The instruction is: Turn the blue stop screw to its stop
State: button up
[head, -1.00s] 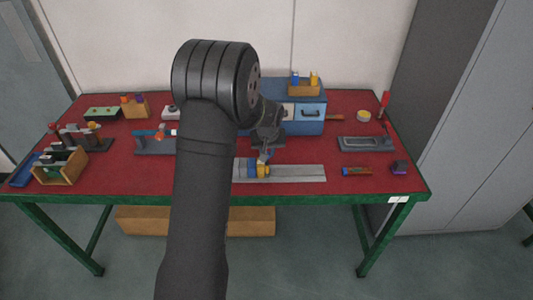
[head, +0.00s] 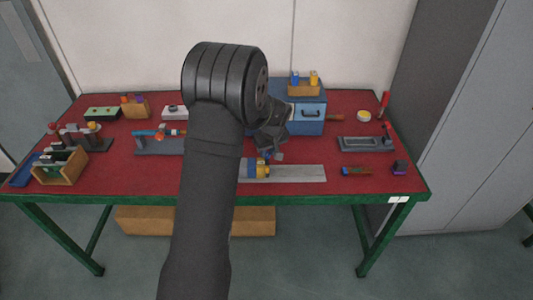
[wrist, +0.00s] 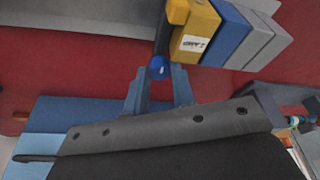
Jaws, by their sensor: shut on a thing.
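In the head view my gripper (head: 268,157) is low over the yellow block (head: 262,168) on a grey rail (head: 300,174). The screw's thread and stop are hidden.
A blue block (wrist: 228,36) and a grey block (wrist: 262,40) stand beside the yellow one. A blue drawer cabinet (head: 309,119) stands behind my gripper. A grey tray (head: 364,144) lies to the right. My arm covers the rail's left part.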

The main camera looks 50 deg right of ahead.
jog(key=o, duration=0.9)
jog(key=shift+s+f, duration=0.1)
jog(key=shift+s, duration=0.05)
jog(key=shift+a, duration=0.1)
jog(key=shift+r, duration=3.6)
jog(key=shift+f, duration=0.15)
jog(key=shift+f, duration=2.75)
